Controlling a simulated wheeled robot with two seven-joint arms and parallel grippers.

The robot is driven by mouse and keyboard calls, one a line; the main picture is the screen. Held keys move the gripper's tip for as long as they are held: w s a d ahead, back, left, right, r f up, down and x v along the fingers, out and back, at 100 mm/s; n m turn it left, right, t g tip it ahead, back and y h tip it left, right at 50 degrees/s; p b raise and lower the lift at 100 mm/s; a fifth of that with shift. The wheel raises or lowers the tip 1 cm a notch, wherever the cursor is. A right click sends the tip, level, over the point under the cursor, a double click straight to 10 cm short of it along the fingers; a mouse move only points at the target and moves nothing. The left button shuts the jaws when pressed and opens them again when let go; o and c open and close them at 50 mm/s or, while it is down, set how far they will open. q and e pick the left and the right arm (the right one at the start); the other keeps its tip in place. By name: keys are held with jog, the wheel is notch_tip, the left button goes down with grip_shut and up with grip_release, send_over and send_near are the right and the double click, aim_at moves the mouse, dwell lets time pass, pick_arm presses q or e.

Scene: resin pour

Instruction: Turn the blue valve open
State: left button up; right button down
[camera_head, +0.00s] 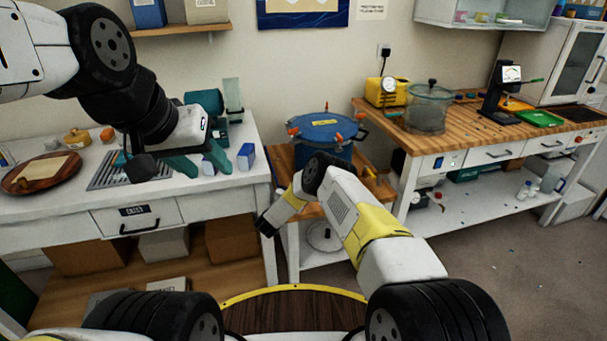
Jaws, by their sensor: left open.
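I cannot pick out a blue valve for certain. A pot with a blue lid (325,128) and several orange-tipped clamps stands on the low wooden stand in the middle; any valve on it is too small to tell or hidden. My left gripper (172,158) is open over the left white table, left of the pot and apart from it, with teal items just below it. My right gripper (266,226) hangs low in front of the stand, below the pot. Its jaws are too dark to read, and my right forearm covers the pot's lower front.
The white table (70,203) at left bears a round wooden board (22,180) and small boxes (246,157). At right, the wooden workbench (465,132) holds a clear chamber (428,108), a yellow pump-like device (386,91) and a green tray (540,119). Open floor lies at lower right.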

dwell(0.5)
jog(key=c, duration=1.5)
grip_release()
jog(key=shift+a, duration=0.1)
jog(key=v, duration=0.7)
jog(key=shift+s+a, duration=0.2)
jog(key=shift+s, duration=0.05)
